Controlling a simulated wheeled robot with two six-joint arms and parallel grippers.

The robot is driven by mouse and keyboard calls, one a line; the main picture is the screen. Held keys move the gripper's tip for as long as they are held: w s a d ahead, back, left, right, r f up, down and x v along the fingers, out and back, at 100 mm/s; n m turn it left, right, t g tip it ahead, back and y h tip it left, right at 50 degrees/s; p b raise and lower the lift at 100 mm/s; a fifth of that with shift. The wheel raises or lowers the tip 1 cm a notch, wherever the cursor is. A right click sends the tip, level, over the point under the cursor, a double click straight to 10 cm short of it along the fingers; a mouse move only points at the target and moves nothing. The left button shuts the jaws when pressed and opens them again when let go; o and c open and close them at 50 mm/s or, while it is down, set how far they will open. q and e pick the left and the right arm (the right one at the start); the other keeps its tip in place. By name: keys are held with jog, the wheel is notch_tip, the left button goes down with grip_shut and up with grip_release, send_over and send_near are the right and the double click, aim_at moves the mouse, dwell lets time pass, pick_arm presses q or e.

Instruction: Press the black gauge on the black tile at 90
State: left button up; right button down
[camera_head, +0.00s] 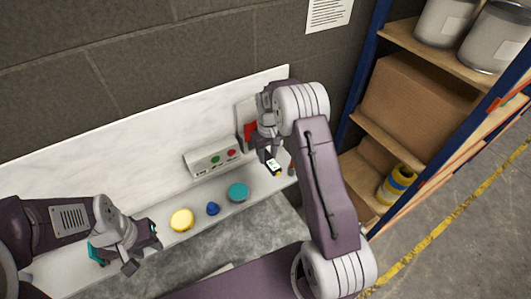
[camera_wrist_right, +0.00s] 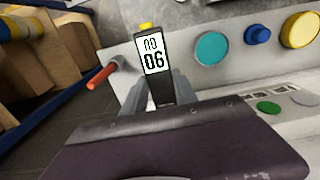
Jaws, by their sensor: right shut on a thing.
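The black gauge (camera_wrist_right: 160,88) is held between the fingers of my right gripper (camera_wrist_right: 158,98). Its white display shows 0.6 with a smaller line above it, and a yellow tip sticks out at its end. In the head view the gauge (camera_head: 273,165) shows small below my right gripper (camera_head: 269,156), over the white ledge by the backboard's right end. I cannot make out a black tile in either view. My left gripper (camera_head: 144,255) looks open and empty at the lower left, near a teal item (camera_head: 95,254) partly hidden behind it.
On the ledge stand a yellow disc (camera_head: 181,220), a blue knob (camera_head: 212,209) and a teal disc (camera_head: 238,192). Behind them is a grey control box (camera_head: 212,158) with green and red buttons. A red panel (camera_head: 249,131) is partly hidden by my right arm. Shelving (camera_head: 363,124) stands right.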

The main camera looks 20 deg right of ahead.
aim_at(277, 169)
jog(key=shift+s+d+b, duration=0.2)
jog(key=shift+s+d, duration=0.05)
jog(key=shift+s, duration=1.4)
jog(key=shift+s+d+b, duration=0.2)
jog(key=shift+s, duration=1.4)
